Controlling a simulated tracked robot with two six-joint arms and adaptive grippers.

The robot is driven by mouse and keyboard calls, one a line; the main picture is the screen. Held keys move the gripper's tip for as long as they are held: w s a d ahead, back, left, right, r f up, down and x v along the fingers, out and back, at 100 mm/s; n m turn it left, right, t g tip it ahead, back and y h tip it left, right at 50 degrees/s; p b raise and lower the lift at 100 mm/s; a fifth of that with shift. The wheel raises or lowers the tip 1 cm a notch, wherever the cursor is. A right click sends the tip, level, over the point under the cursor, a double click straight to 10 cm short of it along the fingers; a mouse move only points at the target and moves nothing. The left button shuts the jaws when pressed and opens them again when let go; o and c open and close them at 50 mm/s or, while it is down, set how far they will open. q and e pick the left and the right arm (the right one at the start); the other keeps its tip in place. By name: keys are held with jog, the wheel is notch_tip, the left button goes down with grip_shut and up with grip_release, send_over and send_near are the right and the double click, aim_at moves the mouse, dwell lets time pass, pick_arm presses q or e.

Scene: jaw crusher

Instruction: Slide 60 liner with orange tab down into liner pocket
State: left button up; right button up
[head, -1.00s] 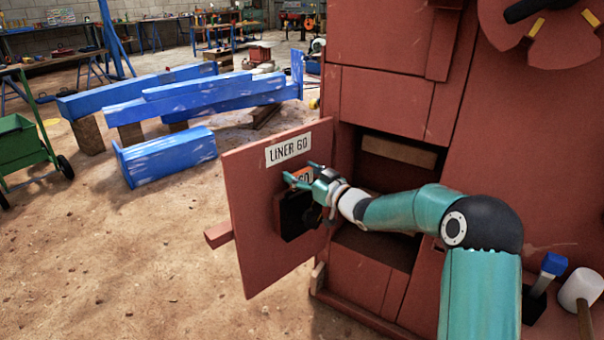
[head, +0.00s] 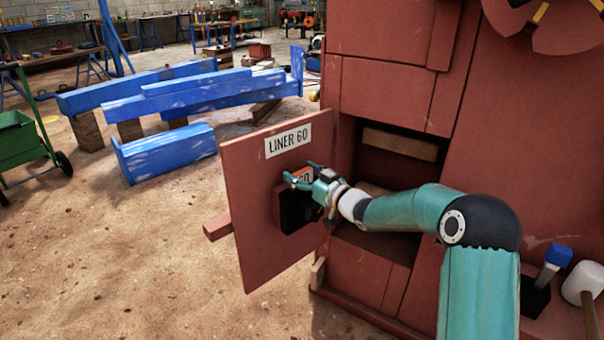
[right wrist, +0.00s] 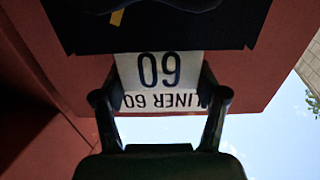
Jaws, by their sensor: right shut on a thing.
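The tab's "60" is partly hidden by the fingers in the head view. A dark block (head: 290,212) shows below the tab against the door. I cannot tell where the liner ends and the pocket begins. In the right wrist view a pale plate marked "60" (right wrist: 158,70) shows upside down between the fingers, with a dark mass (right wrist: 160,32) past it. My left gripper is not in view.
The red door (head: 255,235) carries a "LINER 60" label (head: 288,141) above the gripper. The crusher's opening (head: 385,165) is behind my forearm. A blue-topped tool (head: 557,256) and a white mallet (head: 586,280) stand at the right. Open floor lies left of the door.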

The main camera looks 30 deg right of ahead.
dwell(0.4)
jog(key=o, duration=1.9)
jog(key=shift+f, duration=0.1)
jog(key=shift+s+f, duration=0.1)
jog(key=shift+f, duration=0.2)
jog(key=s, duration=0.4)
jog(key=s+d, duration=0.1)
jog(key=s, duration=0.6)
jog(key=shift+s+d+r, duration=0.25)
jog(key=shift+s, duration=0.15)
